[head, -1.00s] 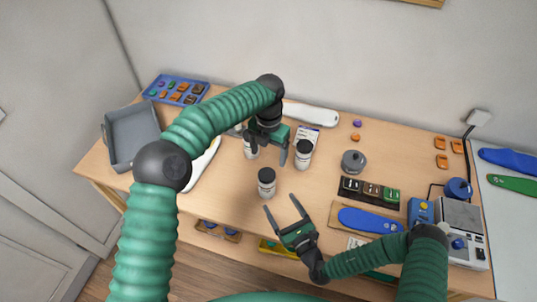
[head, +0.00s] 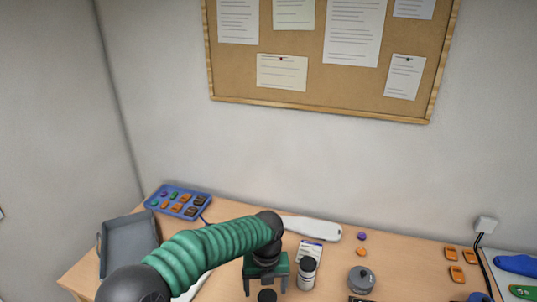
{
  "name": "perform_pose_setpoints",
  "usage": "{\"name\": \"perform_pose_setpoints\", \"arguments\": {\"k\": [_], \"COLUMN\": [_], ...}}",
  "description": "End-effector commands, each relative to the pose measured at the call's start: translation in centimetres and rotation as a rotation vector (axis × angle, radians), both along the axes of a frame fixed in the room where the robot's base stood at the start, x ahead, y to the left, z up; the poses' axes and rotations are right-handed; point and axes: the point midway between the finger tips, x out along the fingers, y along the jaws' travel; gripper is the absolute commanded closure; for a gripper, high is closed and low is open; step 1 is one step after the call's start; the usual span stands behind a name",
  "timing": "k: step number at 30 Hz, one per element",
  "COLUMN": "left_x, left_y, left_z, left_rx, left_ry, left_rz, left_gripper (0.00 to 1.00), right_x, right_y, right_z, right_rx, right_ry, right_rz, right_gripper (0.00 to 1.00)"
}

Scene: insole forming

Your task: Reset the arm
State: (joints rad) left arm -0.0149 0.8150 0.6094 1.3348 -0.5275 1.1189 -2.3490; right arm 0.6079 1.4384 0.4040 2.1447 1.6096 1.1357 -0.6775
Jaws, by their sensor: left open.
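My left arm comes in from the lower left and reaches over the table (head: 400,262). My left gripper (head: 265,290) points down near the bottom edge, with its fingers apart. A black-capped white bottle (head: 307,273) stands just right of it. The dark cap of another bottle (head: 267,296) shows between the fingers at the bottom edge; I cannot tell whether they touch. My right gripper is out of view.
A grey tray (head: 128,245) and a blue tray of small colored pieces (head: 160,190) are at the left. A white insole-shaped piece (head: 312,228) lies behind my gripper. A grey lidded pot (head: 361,279) and orange pieces (head: 452,253) are to the right. A corkboard (head: 330,85) hangs on the wall.

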Motion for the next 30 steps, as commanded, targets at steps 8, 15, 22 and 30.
{"name": "perform_pose_setpoints", "arguments": {"k": [8,15,22,30], "left_x": [-8.1,-16.6,-20.4,-20.5], "left_y": [8.8,16.5,18.9,18.9], "left_z": [-2.3,-4.0,-4.8,-4.8], "left_rx": [-0.072,-0.272,-0.405,-0.41], "left_ry": [-0.087,-0.11,-0.062,-0.06], "left_rz": [1.258,2.463,3.008,3.022], "left_gripper": [0.21,0.21,0.21,0.21], "right_x": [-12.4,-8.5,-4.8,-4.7], "right_y": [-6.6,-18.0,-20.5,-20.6], "right_z": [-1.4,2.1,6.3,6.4], "right_rx": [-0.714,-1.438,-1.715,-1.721], "right_ry": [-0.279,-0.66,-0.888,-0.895], "right_rz": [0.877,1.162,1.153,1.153], "right_gripper": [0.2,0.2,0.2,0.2]}}
